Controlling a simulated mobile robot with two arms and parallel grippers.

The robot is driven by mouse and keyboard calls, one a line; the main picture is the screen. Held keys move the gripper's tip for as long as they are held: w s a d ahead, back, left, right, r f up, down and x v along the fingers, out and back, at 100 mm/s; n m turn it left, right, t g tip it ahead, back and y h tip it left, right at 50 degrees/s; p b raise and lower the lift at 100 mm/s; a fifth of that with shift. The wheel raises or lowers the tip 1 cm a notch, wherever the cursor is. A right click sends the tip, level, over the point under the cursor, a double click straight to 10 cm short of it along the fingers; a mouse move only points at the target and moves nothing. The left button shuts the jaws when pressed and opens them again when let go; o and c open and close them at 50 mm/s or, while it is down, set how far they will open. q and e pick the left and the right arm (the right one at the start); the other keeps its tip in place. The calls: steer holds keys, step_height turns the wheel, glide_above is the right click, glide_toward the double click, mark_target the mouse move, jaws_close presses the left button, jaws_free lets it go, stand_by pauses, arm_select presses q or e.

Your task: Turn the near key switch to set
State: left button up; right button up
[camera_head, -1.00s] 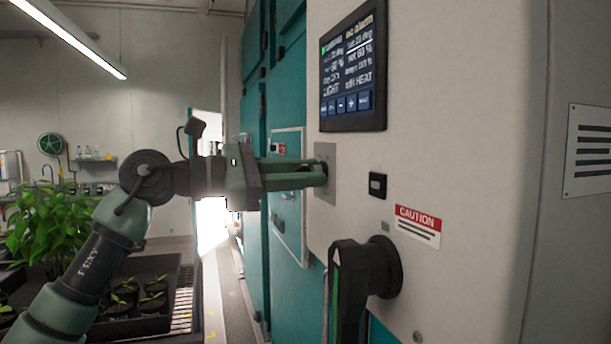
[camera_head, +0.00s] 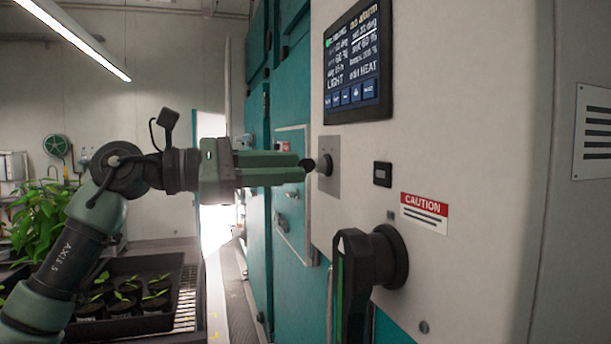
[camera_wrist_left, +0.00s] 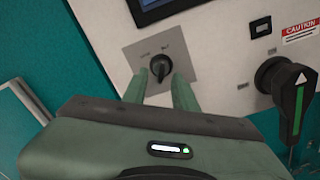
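The near key switch (camera_head: 325,165) is a small dark knob on a grey metal plate on the pale chamber front, below the display. In the left wrist view the knob (camera_wrist_left: 160,67) sits under two small labels, too blurred to read surely; I cannot tell which one it points to. My left gripper (camera_head: 303,169) faces the plate, its fingertips just short of the knob. In the left wrist view its two green fingers (camera_wrist_left: 159,84) are apart, with the knob showing beyond the gap between them and nothing held. My right gripper is not in view.
A large black lever handle (camera_head: 357,270) sticks out below right of the switch. A small black module (camera_head: 382,174) and a caution label (camera_head: 424,212) are right of it, and a display screen (camera_head: 357,62) above. Seedling trays (camera_head: 130,296) stand at lower left.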

arm_select(q)
steer(key=v, duration=0.3)
steer(key=shift+s+a+b, duration=0.1)
steer(key=shift+a+b, duration=0.2)
steer(key=shift+b, duration=0.1)
